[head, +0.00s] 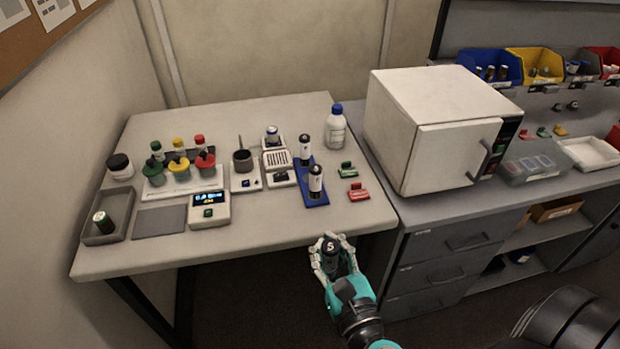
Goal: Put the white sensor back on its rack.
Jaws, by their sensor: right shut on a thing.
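My right gripper (333,262) is shut on a small upright cylinder with a dark top and a white mark (329,246), taken to be the white sensor. The fingers hide most of its body. The gripper is in front of the table's front edge, below and to the right of the blue rack (316,202) in the picture. The rack holds two similar black-and-white cylinders, one at its back (305,149) and one nearer its front (315,182). Any free slot in it is too small to make out. My left gripper is out of view.
A white bottle with a blue cap (336,128) stands behind the rack. Green (347,170) and red (358,192) small blocks lie to its right. A display device (209,209) stands left. A white oven-like box (437,130) stands on the right counter. The table's front strip is clear.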

